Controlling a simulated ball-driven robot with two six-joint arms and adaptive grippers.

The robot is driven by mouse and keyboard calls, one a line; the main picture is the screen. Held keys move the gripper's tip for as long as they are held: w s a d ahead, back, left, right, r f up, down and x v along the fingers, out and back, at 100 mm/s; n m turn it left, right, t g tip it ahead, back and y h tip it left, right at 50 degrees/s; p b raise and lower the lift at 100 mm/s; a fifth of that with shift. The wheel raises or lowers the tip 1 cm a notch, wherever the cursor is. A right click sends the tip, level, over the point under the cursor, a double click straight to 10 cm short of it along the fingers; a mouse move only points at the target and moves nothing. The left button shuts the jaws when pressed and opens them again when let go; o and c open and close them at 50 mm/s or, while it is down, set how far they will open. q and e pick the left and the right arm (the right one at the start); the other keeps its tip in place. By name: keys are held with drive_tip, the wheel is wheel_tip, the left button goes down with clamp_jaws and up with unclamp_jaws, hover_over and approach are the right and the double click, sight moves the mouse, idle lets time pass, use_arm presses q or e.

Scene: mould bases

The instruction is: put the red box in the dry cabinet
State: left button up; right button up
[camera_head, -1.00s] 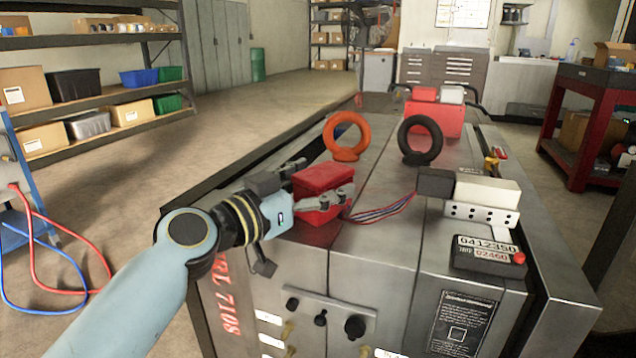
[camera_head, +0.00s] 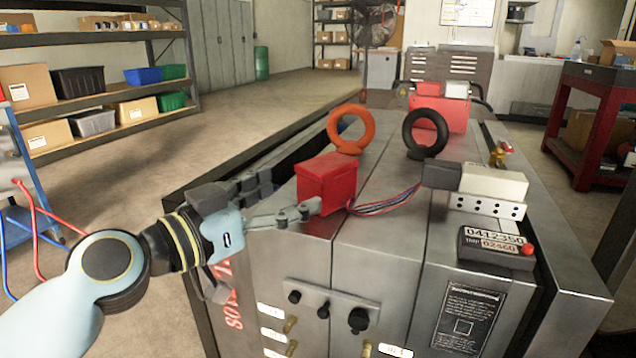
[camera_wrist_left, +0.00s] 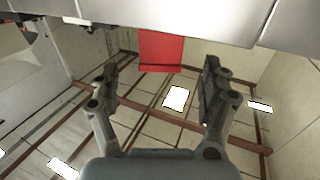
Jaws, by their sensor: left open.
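The red box (camera_head: 327,182) sits upright on the left part of the grey metal mould base (camera_head: 375,258), near its left edge. My left gripper (camera_head: 302,188) is open and empty, just left of the box. Its near finger reaches past the box's lower left side in the head view; whether it touches cannot be told. In the left wrist view, the red box (camera_wrist_left: 160,50) lies ahead of the spread fingers (camera_wrist_left: 158,72), with nothing between them. My right gripper is not in view. I cannot pick out the dry cabinet for certain.
An orange lifting ring (camera_head: 349,128) and a black ring (camera_head: 425,132) stand behind the box. Coloured wires (camera_head: 385,203) run from beside the box to a dark connector (camera_head: 441,175). A black counter block (camera_head: 496,246) lies at right. Shelving (camera_head: 95,90) stands at back left.

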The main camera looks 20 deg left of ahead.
sight(308, 181)
use_arm(q)
drive_tip(key=shift+x, duration=1.1)
drive_tip(key=x, duration=0.3)
drive_tip(key=p+x, duration=0.1)
drive_tip(key=shift+w+r, duration=0.2)
drive_tip(key=shift+r, duration=0.05)
drive_tip(key=shift+w+d, duration=0.25)
drive_tip(key=shift+w, duration=0.15)
drive_tip(key=shift+f, duration=0.1)
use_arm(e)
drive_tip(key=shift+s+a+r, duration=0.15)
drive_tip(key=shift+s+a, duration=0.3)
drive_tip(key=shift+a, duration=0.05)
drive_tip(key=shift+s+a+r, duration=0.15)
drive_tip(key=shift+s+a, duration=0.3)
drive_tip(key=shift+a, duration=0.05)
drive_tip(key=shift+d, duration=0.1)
